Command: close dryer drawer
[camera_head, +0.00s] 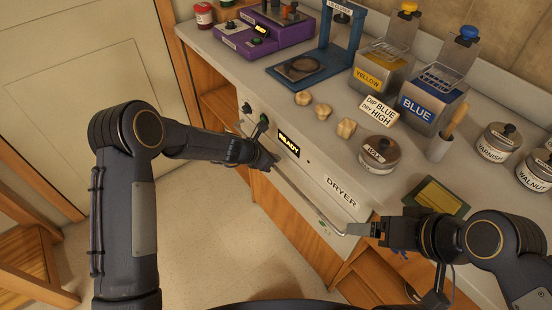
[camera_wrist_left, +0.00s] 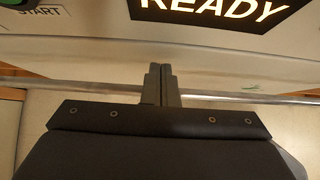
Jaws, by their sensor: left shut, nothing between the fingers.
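The dryer drawer (camera_head: 318,178) is a pale front under the counter edge, with a DRYER label and a lit READY display (camera_head: 289,144). It looks about flush with the counter; any small gap is hard to judge. A long metal handle bar (camera_head: 308,203) runs along its lower front, and the bar (camera_wrist_left: 225,96) crosses the left wrist view. My left gripper (camera_head: 272,162) is shut and empty at the bar's left end, its fingertips (camera_wrist_left: 162,72) overlapping the bar below the READY display. My right gripper (camera_head: 350,229) is at the bar's right end; its jaw opening is unclear.
On the counter stand a purple device (camera_head: 262,35), a blue press (camera_head: 318,62), yellow (camera_head: 380,75) and blue (camera_head: 430,105) tins, several wooden knobs (camera_head: 323,111) and a wax jar (camera_head: 379,155). Bare floor (camera_head: 215,225) lies before the cabinet. A wooden stool (camera_head: 30,265) is at lower left.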

